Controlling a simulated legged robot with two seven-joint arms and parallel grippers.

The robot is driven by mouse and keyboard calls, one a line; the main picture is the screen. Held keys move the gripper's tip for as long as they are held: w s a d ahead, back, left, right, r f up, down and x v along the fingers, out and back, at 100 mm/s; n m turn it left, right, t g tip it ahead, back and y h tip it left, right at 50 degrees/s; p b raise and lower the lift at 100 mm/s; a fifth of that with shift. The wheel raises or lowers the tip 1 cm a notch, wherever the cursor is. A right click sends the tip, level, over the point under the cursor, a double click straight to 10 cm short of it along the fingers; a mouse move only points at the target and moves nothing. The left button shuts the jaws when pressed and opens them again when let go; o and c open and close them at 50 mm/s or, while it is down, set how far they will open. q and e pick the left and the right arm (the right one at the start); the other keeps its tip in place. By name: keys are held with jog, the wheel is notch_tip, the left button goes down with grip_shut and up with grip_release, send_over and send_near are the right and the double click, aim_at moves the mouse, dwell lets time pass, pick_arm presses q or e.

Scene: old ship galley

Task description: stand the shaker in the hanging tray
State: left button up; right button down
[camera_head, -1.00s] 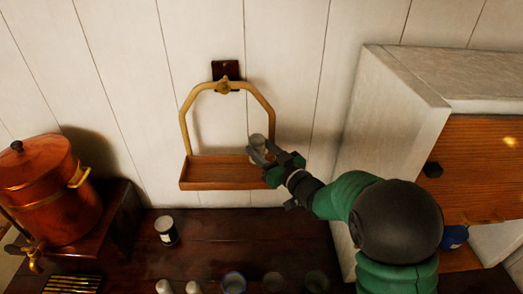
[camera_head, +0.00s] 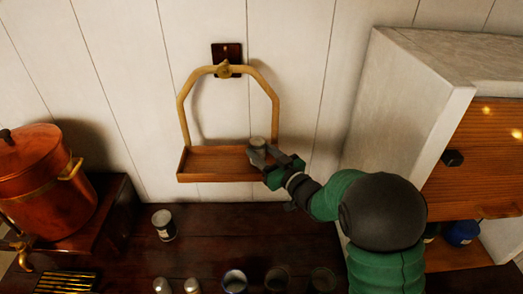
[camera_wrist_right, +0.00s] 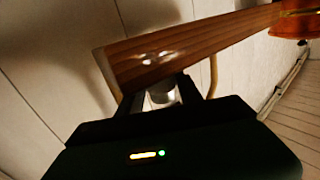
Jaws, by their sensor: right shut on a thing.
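The hanging tray (camera_head: 215,174) is a shallow wooden box under a yellow arched hanger on the white plank wall. My right gripper (camera_head: 262,158) is shut on the shaker (camera_head: 258,143), a small grey-white cylinder, at the tray's right end. The shaker looks about upright; its lower part is hidden by the fingers, so I cannot tell whether it touches the tray floor. In the right wrist view, the shaker (camera_wrist_right: 163,93) shows between the fingers, close to the tray's wooden side (camera_wrist_right: 190,45). My left gripper is not in view.
A white cabinet (camera_head: 400,110) stands right of my right arm. A copper urn (camera_head: 38,185) sits at the left. Below the tray, the dark counter (camera_head: 205,240) holds a tin (camera_head: 163,225), two pale shakers (camera_head: 162,286) and several cups (camera_head: 234,282).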

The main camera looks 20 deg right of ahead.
jog(key=shift+s+r, duration=0.25)
jog(key=shift+s, duration=0.2)
jog(key=shift+w+f+b, duration=0.3)
jog(key=shift+f+b, duration=0.15)
jog(key=shift+f, duration=0.1)
jog(key=c, duration=0.7)
grip_release()
jog(key=shift+s+r, duration=0.1)
jog(key=shift+s, duration=0.1)
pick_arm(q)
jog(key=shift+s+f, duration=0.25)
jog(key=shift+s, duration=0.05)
pick_arm(e)
jog(key=shift+w, duration=0.1)
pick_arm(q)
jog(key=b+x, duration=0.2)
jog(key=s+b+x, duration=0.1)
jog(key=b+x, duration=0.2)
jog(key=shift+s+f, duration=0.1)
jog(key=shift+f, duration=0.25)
pick_arm(e)
jog(key=v, duration=1.6)
jog(key=shift+s, duration=0.4)
